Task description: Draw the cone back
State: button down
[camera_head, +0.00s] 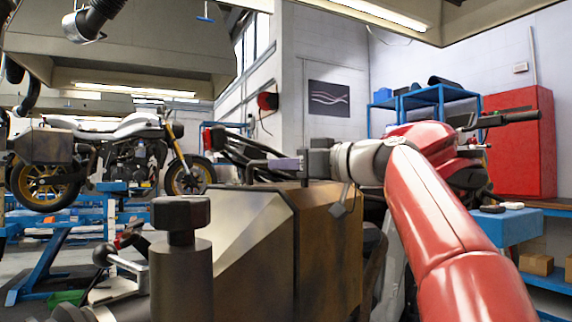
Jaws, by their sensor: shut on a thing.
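My gripper (284,165) is at the end of the red arm, just above the top edge of a brown-bronze case. It points left and is shut on a small grey-lavender piece (287,164). The rest of that piece is hard to make out, and I cannot tell whether it belongs to the cone. A dark funnel-shaped nozzle (88,22) with a silver ring hangs at the upper left, well away from my gripper. I cannot tell whether it is the cone of the task.
The brown-bronze case (255,250) and a dark hex-headed post (182,255) fill the near centre. A red motorcycle (455,160) stands behind my arm at right. Another motorcycle (130,150) stands on a blue lift at left. A red cabinet (515,145) stands at the back right.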

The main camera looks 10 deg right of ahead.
jog(key=s+a+b, duration=0.6)
jog(key=s+a, duration=0.4)
jog(key=shift+a+b, duration=0.25)
jog(key=shift+b, duration=0.15)
jog(key=c, duration=1.4)
grip_release()
jog(key=shift+s+a, duration=0.1)
jog(key=shift+a, duration=0.05)
jog(key=shift+s+d, duration=0.15)
jog(key=shift+d, duration=0.15)
jog(key=b+v, duration=0.1)
jog(key=v, duration=0.6)
